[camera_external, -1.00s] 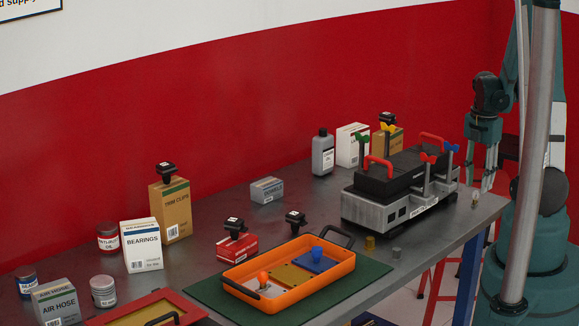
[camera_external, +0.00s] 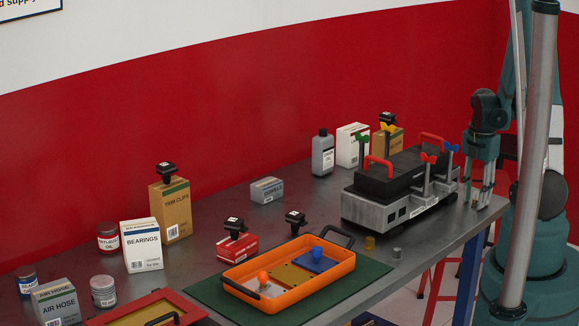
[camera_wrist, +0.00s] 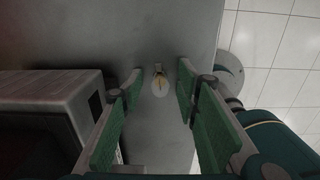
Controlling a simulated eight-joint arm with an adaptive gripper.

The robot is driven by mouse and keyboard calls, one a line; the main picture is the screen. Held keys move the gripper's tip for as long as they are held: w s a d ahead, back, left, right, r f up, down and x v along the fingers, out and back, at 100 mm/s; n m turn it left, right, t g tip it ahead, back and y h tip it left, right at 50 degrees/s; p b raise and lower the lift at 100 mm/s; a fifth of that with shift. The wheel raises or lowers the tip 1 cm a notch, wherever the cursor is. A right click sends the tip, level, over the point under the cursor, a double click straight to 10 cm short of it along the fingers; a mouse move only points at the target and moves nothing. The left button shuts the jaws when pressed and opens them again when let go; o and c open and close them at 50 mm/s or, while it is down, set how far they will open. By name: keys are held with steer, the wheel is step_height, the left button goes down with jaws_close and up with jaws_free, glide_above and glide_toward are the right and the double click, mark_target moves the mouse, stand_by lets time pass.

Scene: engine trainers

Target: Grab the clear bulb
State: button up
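The clear bulb (camera_wrist: 160,84) lies or stands on the grey table in the wrist view, between the two green finger pads and near their tips. A gap shows on each side of it, so the fingers do not appear to touch it. My gripper (camera_wrist: 158,82) is open around the bulb. In the external view my gripper (camera_external: 480,202) points down at the table's right end, beside the engine trainer. There the bulb is hidden, or too small to tell apart from the fingers.
The engine trainer (camera_external: 375,212) with coloured handles stands close left of my gripper. The table's right edge is near on the other side. A small gold piece (camera_external: 369,243) and a grey piece (camera_external: 396,253) stand in front. An orange tray (camera_external: 335,278) is further left.

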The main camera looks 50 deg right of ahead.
stand_by(0.4)
steer(key=c, duration=0.8)
steer(key=shift+r, duration=0.2)
steer(key=shift+r+p, duration=0.95)
steer(key=shift+r, duration=3.85)
